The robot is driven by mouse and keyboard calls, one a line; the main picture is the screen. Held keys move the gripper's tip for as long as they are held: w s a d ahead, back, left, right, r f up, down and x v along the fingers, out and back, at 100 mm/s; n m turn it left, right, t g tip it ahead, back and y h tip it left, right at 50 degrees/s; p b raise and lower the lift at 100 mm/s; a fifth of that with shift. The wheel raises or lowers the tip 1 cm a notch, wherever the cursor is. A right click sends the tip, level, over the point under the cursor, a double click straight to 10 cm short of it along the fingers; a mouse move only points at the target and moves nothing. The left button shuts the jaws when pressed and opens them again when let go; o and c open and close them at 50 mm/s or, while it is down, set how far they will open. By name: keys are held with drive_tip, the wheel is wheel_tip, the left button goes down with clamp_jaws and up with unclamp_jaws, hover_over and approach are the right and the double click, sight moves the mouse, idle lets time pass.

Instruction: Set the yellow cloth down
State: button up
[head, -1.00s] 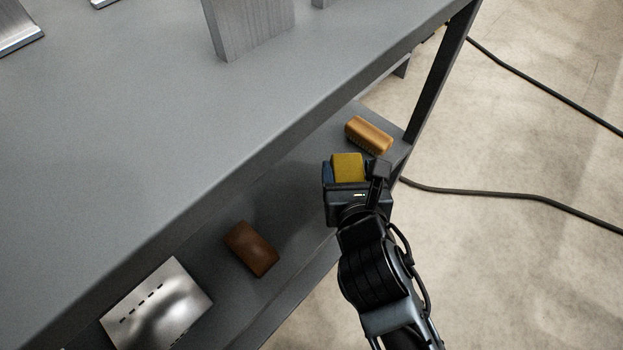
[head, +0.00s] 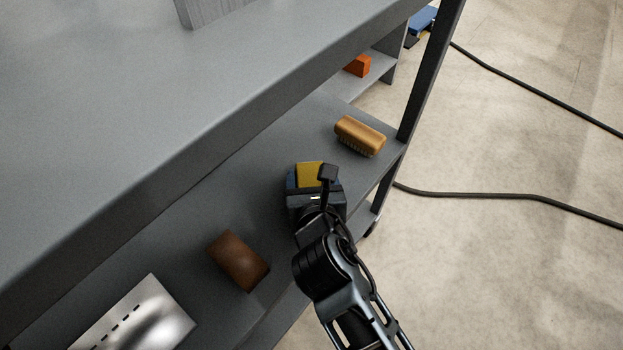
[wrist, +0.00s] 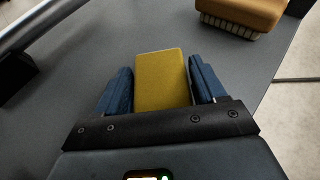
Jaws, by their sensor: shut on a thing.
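The yellow cloth (head: 309,174) is a small folded block between the blue fingers of my gripper (head: 308,177), over the lower grey shelf (head: 290,135). In the wrist view the yellow cloth (wrist: 162,80) stands between the two blue finger pads of my gripper (wrist: 162,88), with its far end pointing away over the shelf. My gripper is shut on it. I cannot tell whether the cloth touches the shelf. The near end of the cloth is hidden by the gripper body.
A wooden brush (head: 360,136) lies beyond the gripper, near the shelf's right end. A brown block (head: 238,261) and a shiny metal box (head: 135,318) lie to the left. The upper tabletop (head: 120,110) overhangs the shelf. A dark post (head: 432,75) stands at right.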

drive_tip(key=shift+f, duration=0.1)
drive_tip(key=o, duration=1)
drive_tip(key=shift+s+r, duration=0.35)
drive_tip(key=p+v, duration=0.3)
drive_tip(key=v, duration=0.8)
drive_tip(key=shift+s+d+p, duration=0.1)
drive_tip(key=shift+s+p, duration=0.05)
drive_tip(key=shift+p, duration=0.15)
